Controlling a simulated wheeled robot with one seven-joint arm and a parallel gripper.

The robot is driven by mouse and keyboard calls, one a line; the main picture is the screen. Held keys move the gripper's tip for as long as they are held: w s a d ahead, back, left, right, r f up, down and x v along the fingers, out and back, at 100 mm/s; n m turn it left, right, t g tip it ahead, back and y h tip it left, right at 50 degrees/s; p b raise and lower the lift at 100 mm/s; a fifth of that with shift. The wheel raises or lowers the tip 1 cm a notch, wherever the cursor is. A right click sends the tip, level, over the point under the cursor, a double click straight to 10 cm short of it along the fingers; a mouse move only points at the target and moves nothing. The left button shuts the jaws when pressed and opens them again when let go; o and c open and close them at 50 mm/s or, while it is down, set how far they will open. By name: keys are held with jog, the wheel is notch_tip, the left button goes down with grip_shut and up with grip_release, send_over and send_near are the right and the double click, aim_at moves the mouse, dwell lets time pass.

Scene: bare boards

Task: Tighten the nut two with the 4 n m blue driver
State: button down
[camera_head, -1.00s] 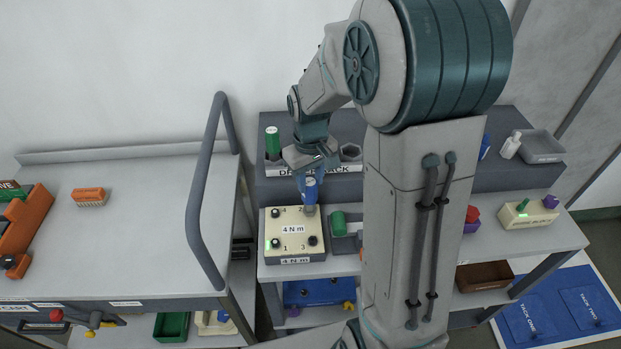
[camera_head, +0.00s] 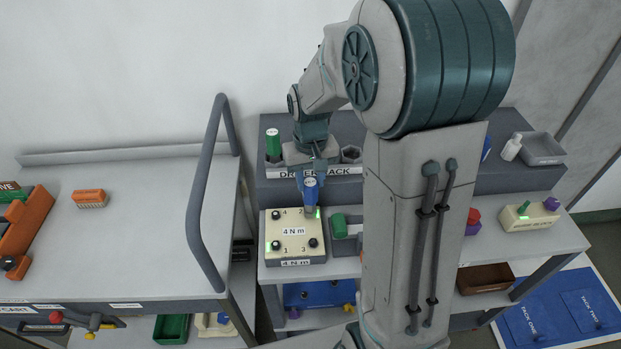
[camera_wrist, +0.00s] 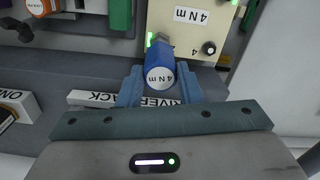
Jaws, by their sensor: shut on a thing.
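The blue driver (camera_head: 311,188), marked 4 N m on its cap, is held upright in my gripper (camera_head: 312,178). In the wrist view the blue driver (camera_wrist: 159,78) sits between the two blue fingers of my gripper (camera_wrist: 160,88), which is shut on it. The driver's tip is at the top right nut position of the cream 4 N m board (camera_head: 294,247); that nut is hidden under it. A green light (camera_head: 318,213) glows beside the tip. Another green light (camera_head: 268,246) glows by nut 1 (camera_head: 276,246). Nut 3 (camera_head: 313,243) and the top left nut (camera_head: 276,215) show dark knobs.
The driver rack (camera_head: 340,171) stands behind the board with a green driver (camera_head: 273,143) in it. A green-handled tool (camera_head: 340,226) lies in a grey holder just right of the board. A grey rail (camera_head: 200,190) edges the cart at left.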

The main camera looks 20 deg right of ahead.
jog(key=shift+r+p, duration=0.4)
jog(key=shift+r, duration=0.45)
jog(key=shift+r+p, duration=1.85)
jog(key=shift+r, duration=0.65)
